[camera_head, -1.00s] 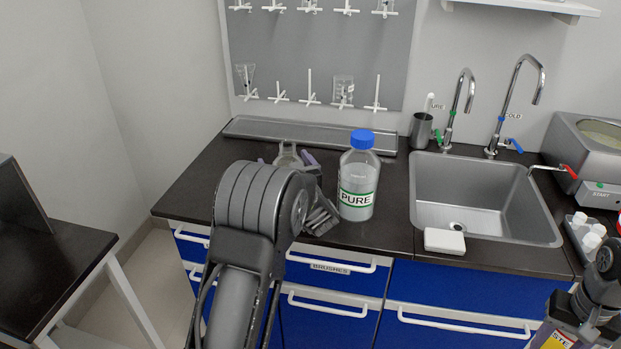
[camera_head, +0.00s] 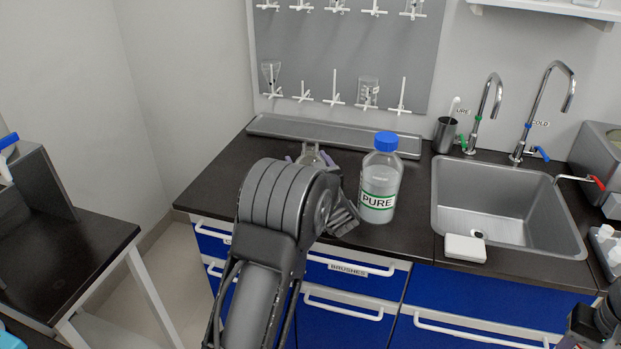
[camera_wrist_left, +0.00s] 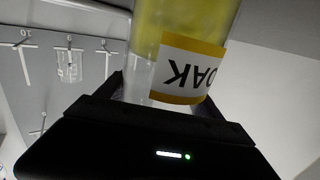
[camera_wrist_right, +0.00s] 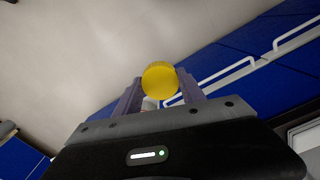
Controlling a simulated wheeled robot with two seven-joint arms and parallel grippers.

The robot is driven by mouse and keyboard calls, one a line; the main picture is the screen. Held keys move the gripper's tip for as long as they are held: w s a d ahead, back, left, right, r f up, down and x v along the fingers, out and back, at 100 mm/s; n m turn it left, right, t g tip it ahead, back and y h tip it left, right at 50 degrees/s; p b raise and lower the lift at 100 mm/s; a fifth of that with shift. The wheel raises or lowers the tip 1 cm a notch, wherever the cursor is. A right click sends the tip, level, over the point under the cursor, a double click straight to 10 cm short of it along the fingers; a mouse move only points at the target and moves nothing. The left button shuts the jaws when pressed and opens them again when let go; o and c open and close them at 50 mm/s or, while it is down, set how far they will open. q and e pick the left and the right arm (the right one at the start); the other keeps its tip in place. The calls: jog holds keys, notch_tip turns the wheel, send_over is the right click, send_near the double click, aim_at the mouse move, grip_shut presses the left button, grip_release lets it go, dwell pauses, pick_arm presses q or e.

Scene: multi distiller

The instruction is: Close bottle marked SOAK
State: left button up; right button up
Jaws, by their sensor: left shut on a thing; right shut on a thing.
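The SOAK bottle (camera_wrist_left: 184,62) fills the upper middle of the left wrist view. It is clear, with yellow liquid and a yellow-bordered white label that reads upside down there. My left gripper (camera_wrist_left: 150,95) is shut on it. In the head view, my left arm hides most of it; a clear top (camera_head: 311,153) shows between purple-grey fingers, above the counter, with no cap visible. In the right wrist view, my right gripper (camera_wrist_right: 160,88) is shut on a round yellow cap (camera_wrist_right: 160,80). In the head view, only part of my right arm shows at the lower right corner.
A PURE bottle (camera_head: 381,185) with a blue cap stands on the dark counter (camera_head: 225,180), close right of my left gripper. Further right are a sink (camera_head: 500,200), taps (camera_head: 490,105) and a white block (camera_head: 465,249). A metal tray (camera_head: 290,131) lies along the wall.

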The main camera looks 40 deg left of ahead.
pick_arm(q)
jog(key=shift+r, duration=0.1)
jog(key=c, duration=0.5)
jog(key=shift+r, duration=0.1)
jog(key=shift+c, duration=0.2)
notch_tip(320, 180, up, 10)
jog(key=shift+f, duration=0.1)
pick_arm(e)
jog(key=shift+r, duration=0.2)
dwell(0.7)
